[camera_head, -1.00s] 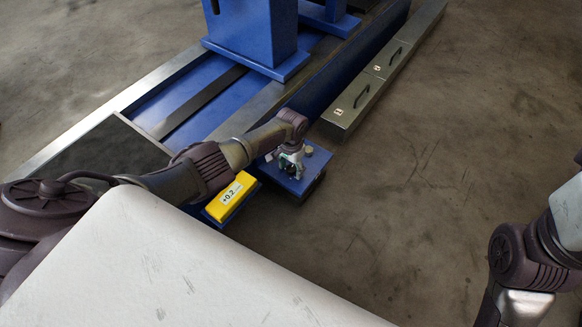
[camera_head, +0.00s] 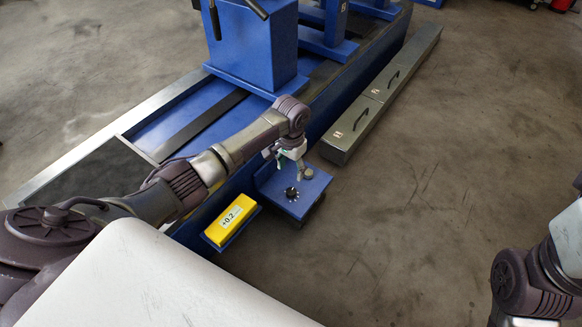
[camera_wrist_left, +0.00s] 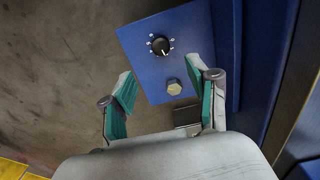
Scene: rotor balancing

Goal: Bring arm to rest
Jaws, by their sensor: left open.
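My left gripper (camera_head: 291,165) is open and empty above the blue control panel (camera_head: 318,185), apart from the black dial (camera_head: 292,193). In the left wrist view, its teal-padded fingers (camera_wrist_left: 160,92) stand wide apart. The dial (camera_wrist_left: 160,46) and a metal knob (camera_wrist_left: 174,87) show beyond them on the blue panel (camera_wrist_left: 190,30). The metal knob also shows in the head view (camera_head: 307,174). My right arm is at the right edge of the head view; its gripper is out of the picture.
A yellow display reading +0.2 (camera_head: 231,221) is left of the panel. The blue machine (camera_head: 255,50) stands behind on its long bed. Grey metal boxes with handles (camera_head: 352,129) lie along its right side. The floor (camera_head: 450,150) to the right is clear.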

